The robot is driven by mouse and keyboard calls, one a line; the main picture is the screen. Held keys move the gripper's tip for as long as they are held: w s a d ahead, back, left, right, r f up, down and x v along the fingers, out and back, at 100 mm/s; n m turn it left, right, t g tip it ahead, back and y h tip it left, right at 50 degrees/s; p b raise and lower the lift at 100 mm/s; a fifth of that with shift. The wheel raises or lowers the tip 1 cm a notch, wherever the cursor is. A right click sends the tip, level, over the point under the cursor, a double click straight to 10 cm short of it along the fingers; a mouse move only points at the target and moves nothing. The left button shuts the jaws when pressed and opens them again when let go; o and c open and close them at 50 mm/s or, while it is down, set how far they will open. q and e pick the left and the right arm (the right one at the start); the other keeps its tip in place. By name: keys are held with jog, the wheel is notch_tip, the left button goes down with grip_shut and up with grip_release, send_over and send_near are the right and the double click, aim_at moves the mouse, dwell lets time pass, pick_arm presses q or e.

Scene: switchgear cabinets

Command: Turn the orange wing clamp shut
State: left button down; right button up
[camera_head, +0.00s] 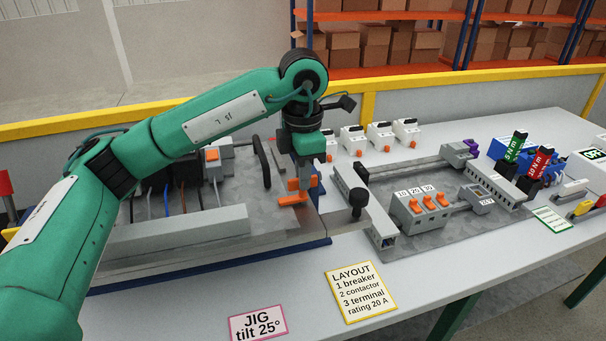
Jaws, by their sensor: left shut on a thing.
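The orange wing clamp (291,199) is on the right edge of the tilted jig plate (230,245), near the middle of the view. My left arm reaches in from the left, and my left gripper (301,184) points down over the clamp. Its jaws are shut on the clamp's upper part. The gripper hides part of the clamp, so how far it is turned is hard to tell. My right gripper is not in view.
A black-knobbed lever (357,202) stands just right of the clamp. A panel with orange-switched breakers (420,211) lies further right. Several white devices (380,134) stand behind. A layout card (360,291) and a jig card (258,323) lie in front.

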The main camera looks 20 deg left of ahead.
pick_arm(q)
jog(key=shift+f, duration=0.1)
jog(key=c, duration=1.5)
grip_release()
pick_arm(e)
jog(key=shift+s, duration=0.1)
pick_arm(q)
jog(key=shift+r, duration=6.95)
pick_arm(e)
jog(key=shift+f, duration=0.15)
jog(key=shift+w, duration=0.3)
